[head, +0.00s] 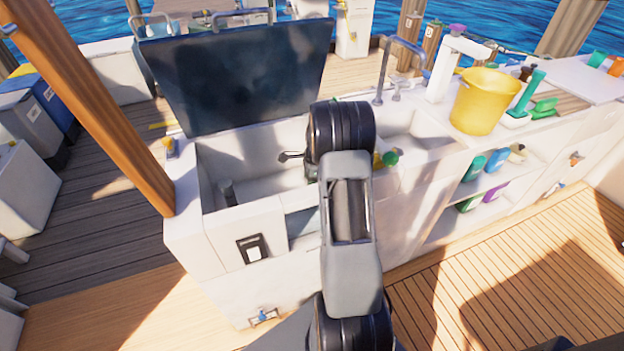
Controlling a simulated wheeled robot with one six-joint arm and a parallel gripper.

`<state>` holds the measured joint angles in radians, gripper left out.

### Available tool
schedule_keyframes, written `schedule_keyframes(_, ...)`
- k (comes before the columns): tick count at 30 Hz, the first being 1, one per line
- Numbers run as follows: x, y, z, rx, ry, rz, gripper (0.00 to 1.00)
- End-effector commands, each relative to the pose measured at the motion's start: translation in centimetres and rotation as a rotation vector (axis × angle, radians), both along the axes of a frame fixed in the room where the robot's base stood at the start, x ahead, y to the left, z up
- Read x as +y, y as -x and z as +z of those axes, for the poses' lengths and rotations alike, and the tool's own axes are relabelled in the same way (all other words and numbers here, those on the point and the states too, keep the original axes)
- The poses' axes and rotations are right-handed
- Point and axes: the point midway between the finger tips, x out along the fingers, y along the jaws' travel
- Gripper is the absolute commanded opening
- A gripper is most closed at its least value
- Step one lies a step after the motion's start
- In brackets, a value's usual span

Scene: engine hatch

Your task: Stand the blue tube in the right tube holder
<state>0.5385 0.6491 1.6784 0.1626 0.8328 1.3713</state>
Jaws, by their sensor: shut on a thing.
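My arm reaches forward over the front of the white cabinet, and its black wrist joint hides what lies beyond it. My gripper is hidden behind this wrist, so its jaws and anything between them do not show. The blue tube cannot be made out. The engine hatch (262,184) is open, with its dark lid raised at the back. A short dark upright cylinder (228,192) stands inside at the left; I cannot tell whether it is a tube holder. No right tube holder can be made out, and my arm covers the right part of the hatch.
The raised dark lid (235,75) stands behind the opening. A small dark lever-like piece (290,156) shows left of my wrist. A green-capped item (390,158) is just right of it. A sink tap (385,70), yellow bucket (485,100) and shelved bottles are at the right.

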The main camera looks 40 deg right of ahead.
Motion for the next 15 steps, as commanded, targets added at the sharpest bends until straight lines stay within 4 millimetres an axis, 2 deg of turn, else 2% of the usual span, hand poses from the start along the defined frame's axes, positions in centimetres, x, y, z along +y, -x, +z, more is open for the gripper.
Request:
schedule_keyframes(10,0.00,-0.01,-0.76,0.000,0.000,0.000,0.12)
schedule_keyframes(11,0.00,-0.02,-0.66,-0.001,0.000,0.000,0.45)
schedule_keyframes(13,0.00,-0.02,-0.65,-0.001,0.000,0.000,0.52)
schedule_keyframes(15,0.00,-0.01,-0.65,0.000,0.000,0.000,0.53)
